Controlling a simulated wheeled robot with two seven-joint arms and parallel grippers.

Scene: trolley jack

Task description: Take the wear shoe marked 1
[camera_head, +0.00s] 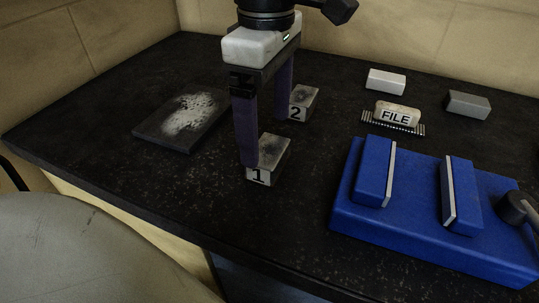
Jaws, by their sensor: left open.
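The wear shoe marked 1 (269,163) is a small grey metal block on the black bench, left of the blue fixture. A like block marked 2 (305,101) stands behind it. My left gripper (265,140) points down from above, open, with two dark purple fingers. Its near finger overlaps the left edge of block 1 in the picture, and its far finger comes down beside block 2. I cannot tell whether either finger touches a block. My right gripper is not in view.
A blue vise-like fixture (345,215) with two upright jaws fills the bench's right front. Behind it are a brush labelled FILE (397,115), a white block (386,81) and a grey block (467,104). A dark plate with pale grit (186,118) lies left.

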